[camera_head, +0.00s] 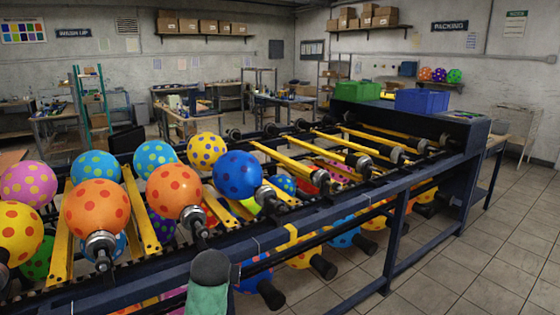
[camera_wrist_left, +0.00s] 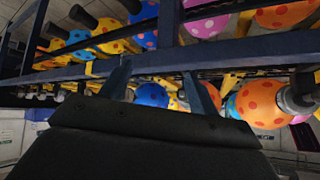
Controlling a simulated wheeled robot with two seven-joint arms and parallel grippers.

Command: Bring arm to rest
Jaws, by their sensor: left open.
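My left gripper (camera_wrist_left: 155,85) shows in the left wrist view with its two dark fingers spread apart and nothing between them. The fingers point toward the dark frame of the balloon machine, and balloons show beyond them. I cannot make out this gripper in the head view. My right gripper is not in view. In the head view, spotted balloons sit on holders along the machine, including two orange ones (camera_head: 96,208) (camera_head: 174,190), a blue one (camera_head: 237,175) and a yellow one (camera_head: 206,149).
The machine's dark blue rail (camera_head: 420,195) runs across the foreground, with more balloons hanging below. Yellow bars (camera_head: 285,164) cross its top. A green crate (camera_head: 357,91) and a blue crate (camera_head: 422,101) stand at its far end. Tiled floor (camera_head: 490,245) is clear at the right.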

